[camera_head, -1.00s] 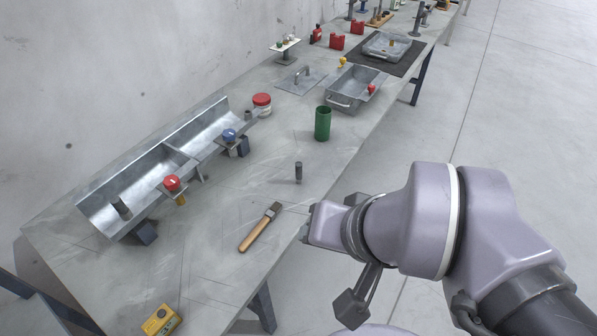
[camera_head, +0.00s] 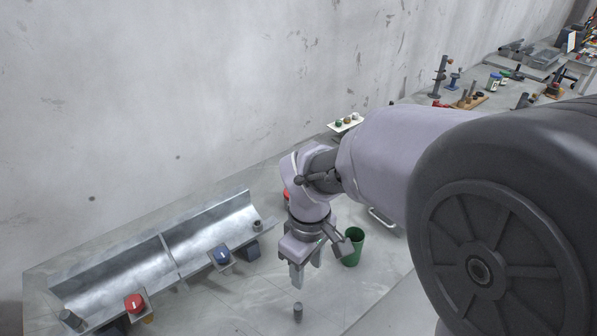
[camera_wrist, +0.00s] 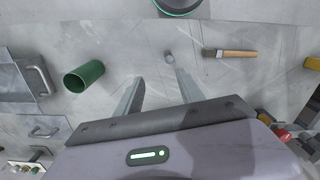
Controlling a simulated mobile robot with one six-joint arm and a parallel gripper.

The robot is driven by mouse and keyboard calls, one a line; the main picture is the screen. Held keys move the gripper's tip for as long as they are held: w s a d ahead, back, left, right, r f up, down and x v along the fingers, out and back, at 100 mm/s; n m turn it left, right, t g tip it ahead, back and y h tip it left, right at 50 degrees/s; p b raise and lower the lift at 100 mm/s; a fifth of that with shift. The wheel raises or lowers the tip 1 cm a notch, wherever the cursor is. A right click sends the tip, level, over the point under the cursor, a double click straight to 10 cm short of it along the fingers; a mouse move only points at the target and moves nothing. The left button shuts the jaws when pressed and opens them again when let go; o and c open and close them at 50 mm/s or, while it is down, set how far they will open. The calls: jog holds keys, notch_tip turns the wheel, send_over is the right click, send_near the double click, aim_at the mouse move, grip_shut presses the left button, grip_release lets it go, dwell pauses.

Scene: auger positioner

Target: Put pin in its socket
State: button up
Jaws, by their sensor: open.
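The pin appears to be the small dark grey cylinder (camera_head: 298,312) standing upright on the bench; in the wrist view it (camera_wrist: 169,57) shows beyond my fingertips, roughly between them. My gripper (camera_head: 306,270) points down above the bench, just above the pin in the head view. In the wrist view my gripper (camera_wrist: 160,78) is open and empty, apart from the pin. A metal trough (camera_head: 205,232) lies along the wall side, with a red knob (camera_head: 134,303) and a blue knob (camera_head: 222,256) on its front brackets. I cannot tell which hole is the socket.
A green cup (camera_head: 353,247) stands close right of my gripper. A brush (camera_wrist: 230,53) lies near the pin in the wrist view. The concrete wall (camera_head: 200,100) bounds the bench.

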jog(key=b, duration=0.3)
send_near(298, 306)
jog(key=shift+s+d+f, duration=0.1)
jog(key=shift+d+f, duration=0.4)
notch_tip(298, 306, down, 6)
jog(key=shift+f+b, duration=0.25)
jog(key=shift+b, duration=0.9)
jog(key=f+b, duration=0.1)
jog(key=f, duration=0.1)
jog(key=a+f+b, duration=0.1)
jog(key=f+b, duration=0.1)
jog(key=f, duration=0.1)
jog(key=shift+f, duration=0.15)
grip_shut()
